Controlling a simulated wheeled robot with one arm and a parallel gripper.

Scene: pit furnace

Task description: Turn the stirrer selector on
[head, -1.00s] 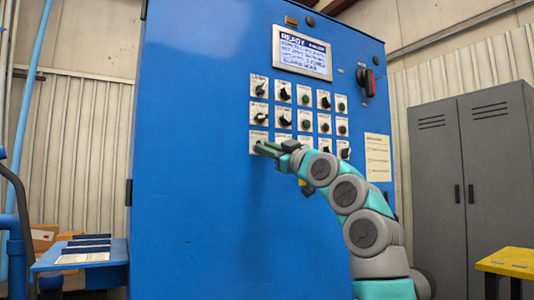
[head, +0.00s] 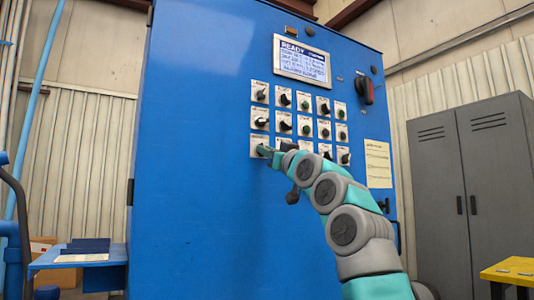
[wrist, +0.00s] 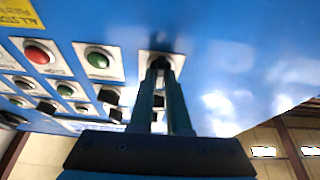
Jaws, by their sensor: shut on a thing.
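The blue cabinet's front carries a grid of white-plated selectors and buttons, with labels too small to read. My gripper (head: 268,151) is at the bottom-left plate (head: 257,141) of this grid in the head view. In the wrist view my gripper (wrist: 160,70) has its two long fingers closed on a small black selector knob (wrist: 159,62) on a white plate. The fingers hide most of the knob, so its angle is hard to tell. I cannot read whether its label says stirrer.
A lit display reading READY (head: 301,60) sits above the grid. A red-and-black switch (head: 364,88) is to its right. In the wrist view a red button (wrist: 37,53) and a green button (wrist: 98,60) sit left of the fingers. The cabinet face below the grid is clear.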

